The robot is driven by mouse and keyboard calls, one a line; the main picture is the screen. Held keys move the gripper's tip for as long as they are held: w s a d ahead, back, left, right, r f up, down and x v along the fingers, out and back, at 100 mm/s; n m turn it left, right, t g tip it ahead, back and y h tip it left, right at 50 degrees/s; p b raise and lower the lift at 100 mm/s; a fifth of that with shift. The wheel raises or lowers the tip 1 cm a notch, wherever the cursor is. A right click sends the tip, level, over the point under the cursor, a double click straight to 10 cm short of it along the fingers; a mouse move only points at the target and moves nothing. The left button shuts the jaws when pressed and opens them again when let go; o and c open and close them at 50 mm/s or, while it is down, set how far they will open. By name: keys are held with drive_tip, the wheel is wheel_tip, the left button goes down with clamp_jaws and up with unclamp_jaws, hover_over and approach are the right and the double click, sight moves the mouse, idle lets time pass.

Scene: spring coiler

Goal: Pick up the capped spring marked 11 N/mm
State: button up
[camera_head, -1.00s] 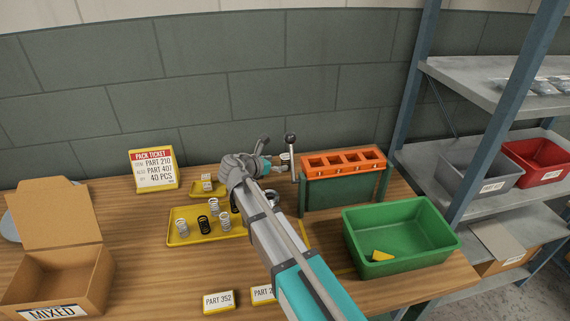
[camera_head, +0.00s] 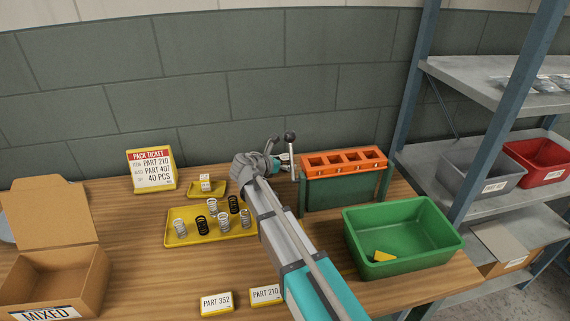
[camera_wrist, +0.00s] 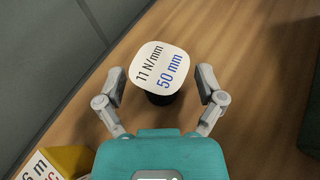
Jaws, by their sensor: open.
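The capped spring marked 11 N/mm (camera_wrist: 162,65) stands on the wooden table in the wrist view. Its pale cap also reads 50 mm, and a little of its dark body shows below the cap. My gripper (camera_wrist: 160,80) is open, with one finger on each side of the cap and a gap at both sides. In the head view my gripper (camera_head: 277,161) is at the back of the table, left of the orange-topped rack. The marked spring cannot be told there, as the gripper largely covers that spot.
An orange-topped rack (camera_head: 345,163) with a lever stands close right of my gripper. A yellow tray (camera_head: 180,238) with several springs, a small yellow tray (camera_head: 194,194) and a pack ticket (camera_head: 151,170) are left. A green bin (camera_head: 440,262) is front right.

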sight(285, 157)
drive_tip(key=c, duration=1.1)
drive_tip(key=shift+r, duration=0.15)
wheel_tip(285, 157, up, 3)
drive_tip(key=p, duration=0.3)
drive_tip(key=shift+d, duration=0.1)
drive_tip(key=shift+s+a+r+p, duration=0.6)
drive_tip(key=shift+s+r+p, duration=1.05)
drive_tip(key=shift+s, duration=0.6)
drive_tip(key=shift+s+a+r+p, duration=0.55)
drive_tip(key=shift+s+r+p, duration=1.1)
drive_tip(key=shift+s, duration=0.65)
drive_tip(key=shift+s+a+r+p, duration=0.6)
drive_tip(key=shift+s+r+p, duration=1.05)
drive_tip(key=shift+s, duration=0.6)
drive_tip(key=shift+f, duration=0.1)
